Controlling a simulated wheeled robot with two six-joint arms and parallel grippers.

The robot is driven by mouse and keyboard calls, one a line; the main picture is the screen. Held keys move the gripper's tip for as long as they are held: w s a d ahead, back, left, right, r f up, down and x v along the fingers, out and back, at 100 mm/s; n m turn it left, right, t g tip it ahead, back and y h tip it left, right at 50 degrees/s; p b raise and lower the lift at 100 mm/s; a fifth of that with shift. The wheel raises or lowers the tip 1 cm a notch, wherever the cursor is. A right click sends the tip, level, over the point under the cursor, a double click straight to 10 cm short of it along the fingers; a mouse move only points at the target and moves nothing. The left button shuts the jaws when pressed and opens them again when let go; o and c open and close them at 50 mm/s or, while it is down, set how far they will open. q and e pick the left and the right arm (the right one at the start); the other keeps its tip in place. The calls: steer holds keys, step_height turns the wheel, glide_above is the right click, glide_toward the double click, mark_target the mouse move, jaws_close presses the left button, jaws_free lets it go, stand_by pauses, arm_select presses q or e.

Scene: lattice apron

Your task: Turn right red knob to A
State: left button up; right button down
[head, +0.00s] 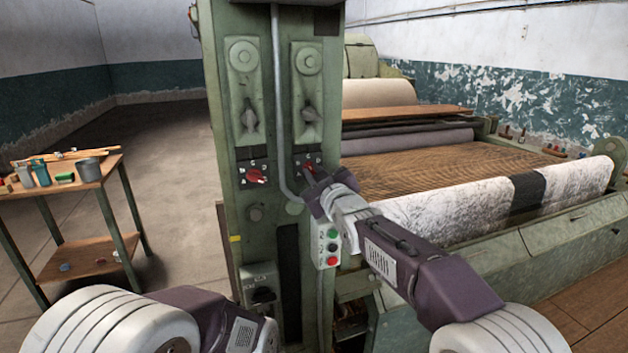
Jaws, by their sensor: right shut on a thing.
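A button box (327,246) with green and red buttons is just below my right gripper. Two grey levers (249,116) and a vertical conduit (277,100) are above. The left floor is clear.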

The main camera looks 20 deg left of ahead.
steer(key=n+b, duration=0.2)
steer(key=n, duration=0.2)
steer(key=shift+f+n+b, duration=0.1)
steer(key=shift+n+b, duration=0.2)
steer(key=n+b, duration=0.1)
steer(key=n, duration=0.2)
steer(key=shift+n+b, duration=0.35)
steer(key=shift+n, duration=0.05)
steer(key=n, duration=0.4)
steer(key=shift+b, duration=0.4)
steer(key=n, duration=0.6)
steer(key=shift+f, duration=0.1)
steer(key=c, duration=1.5)
jaws_free()
steer(key=shift+o, duration=0.2)
